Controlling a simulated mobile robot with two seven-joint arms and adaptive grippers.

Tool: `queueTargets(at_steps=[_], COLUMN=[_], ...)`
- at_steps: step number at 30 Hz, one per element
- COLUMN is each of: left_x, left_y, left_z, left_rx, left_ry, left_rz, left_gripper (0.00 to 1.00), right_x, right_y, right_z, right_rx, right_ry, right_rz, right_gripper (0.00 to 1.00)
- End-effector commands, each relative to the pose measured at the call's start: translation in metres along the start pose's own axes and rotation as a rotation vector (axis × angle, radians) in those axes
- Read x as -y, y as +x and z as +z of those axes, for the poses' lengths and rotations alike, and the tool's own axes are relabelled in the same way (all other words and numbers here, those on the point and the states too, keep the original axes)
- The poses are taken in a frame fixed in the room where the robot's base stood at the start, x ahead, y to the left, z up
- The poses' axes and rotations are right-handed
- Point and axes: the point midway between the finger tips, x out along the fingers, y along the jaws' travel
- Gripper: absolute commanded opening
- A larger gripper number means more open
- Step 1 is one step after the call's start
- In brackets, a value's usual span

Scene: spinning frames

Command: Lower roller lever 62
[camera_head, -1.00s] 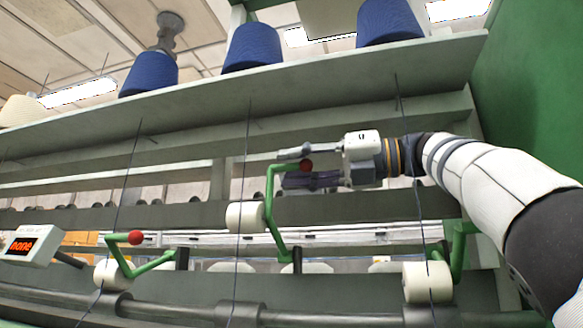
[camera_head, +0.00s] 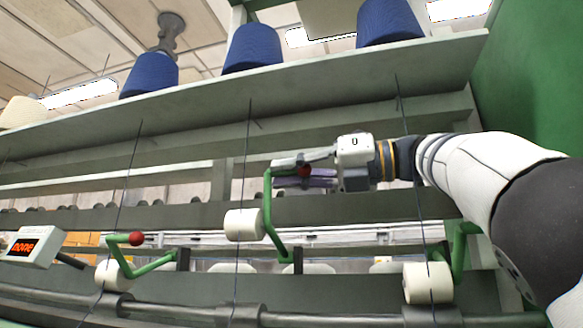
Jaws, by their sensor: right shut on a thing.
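A green roller lever (camera_head: 268,208) with a red ball knob (camera_head: 304,171) and a white roller (camera_head: 243,225) stands raised in the middle of the head view. My right gripper (camera_head: 305,170) comes in from the right and is shut on the red knob, with a finger above it and a finger below it. A second green lever (camera_head: 122,262) at the left sits low, with its red knob (camera_head: 136,239) and white roller (camera_head: 112,275) near the rail. A third lever (camera_head: 459,250) with a white roller (camera_head: 428,282) is at the right, and its knob is hidden. My left gripper is not in view.
Blue yarn cones (camera_head: 254,48) stand on the upper shelf (camera_head: 300,84). Thin dark threads hang down past the rollers. A display box (camera_head: 34,247) reads "none" at the left. A green panel (camera_head: 530,80) closes the right side.

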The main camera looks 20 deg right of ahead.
Motion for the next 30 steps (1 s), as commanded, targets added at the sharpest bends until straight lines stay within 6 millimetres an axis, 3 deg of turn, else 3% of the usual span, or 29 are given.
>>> queueTargets(at_steps=[12,23,24,26,30], left_x=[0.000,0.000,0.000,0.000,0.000], left_y=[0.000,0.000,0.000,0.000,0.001], left_z=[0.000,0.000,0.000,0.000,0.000], left_rx=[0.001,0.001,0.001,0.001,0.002], left_ry=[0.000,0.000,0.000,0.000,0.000], left_rz=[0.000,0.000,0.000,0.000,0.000], left_gripper=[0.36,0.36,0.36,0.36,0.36], right_x=[-0.007,-0.007,-0.007,-0.007,-0.006], right_y=[0.000,0.000,0.000,0.000,0.000], right_z=[-0.062,-0.066,-0.066,-0.066,-0.066], right_rx=[-0.002,0.000,0.000,0.000,0.000], right_ry=[-0.351,-0.384,-0.384,-0.384,-0.381], right_rz=[-0.002,-0.002,-0.002,-0.002,-0.003], right_gripper=[0.00,0.00,0.15,0.29,0.32])
